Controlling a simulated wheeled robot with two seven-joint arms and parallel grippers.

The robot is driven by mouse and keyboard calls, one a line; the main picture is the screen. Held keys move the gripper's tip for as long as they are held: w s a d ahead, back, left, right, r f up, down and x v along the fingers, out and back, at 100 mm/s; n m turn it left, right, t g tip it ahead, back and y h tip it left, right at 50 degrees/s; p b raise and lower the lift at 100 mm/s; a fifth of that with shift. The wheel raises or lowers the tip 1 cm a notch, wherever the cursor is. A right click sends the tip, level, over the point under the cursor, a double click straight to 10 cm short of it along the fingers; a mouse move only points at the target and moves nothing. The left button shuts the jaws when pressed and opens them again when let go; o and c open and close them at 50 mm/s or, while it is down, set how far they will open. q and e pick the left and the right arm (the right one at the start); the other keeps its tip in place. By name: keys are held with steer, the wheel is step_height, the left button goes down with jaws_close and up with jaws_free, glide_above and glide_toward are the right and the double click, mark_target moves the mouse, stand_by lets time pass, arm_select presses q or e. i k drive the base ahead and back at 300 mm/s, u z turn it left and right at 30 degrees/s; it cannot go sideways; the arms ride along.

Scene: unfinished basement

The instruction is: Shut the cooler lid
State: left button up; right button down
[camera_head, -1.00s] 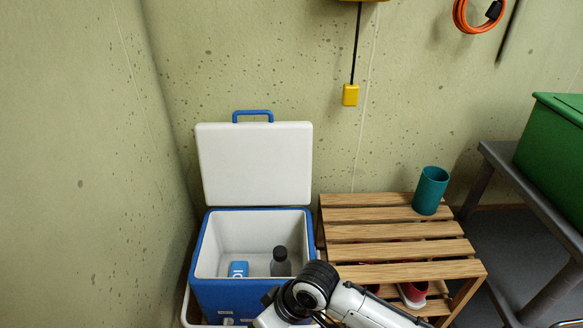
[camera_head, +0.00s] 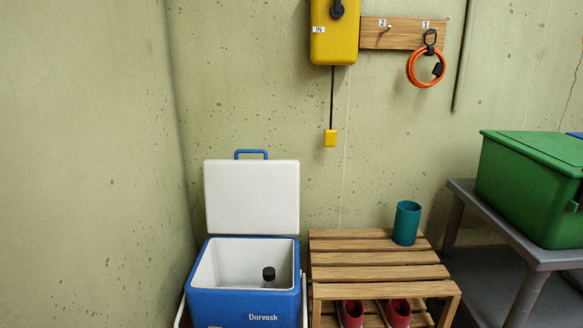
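The blue cooler (camera_head: 215,308) with a white inside stands at the lower left in the head view, by the wall. Its white lid (camera_head: 252,197) is open and stands upright at the back, with a blue handle (camera_head: 251,153) at its top edge. A dark bottle top (camera_head: 268,273) shows inside the cooler; the lower part of the inside is hidden by the front wall. Neither of my grippers is in view.
A slatted wooden rack (camera_head: 375,273) stands right beside the cooler, with a teal cup (camera_head: 406,223) on top and red shoes (camera_head: 398,312) below. A grey table (camera_head: 540,258) holds a green bin (camera_head: 530,190) at right. A yellow box (camera_head: 334,35) hangs on the wall.

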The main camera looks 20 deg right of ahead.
mark_target(243, 197)
steer(key=k, duration=0.3)
steer(key=z, duration=1.55)
steer(key=i, duration=1.05)
steer(key=u, duration=1.65)
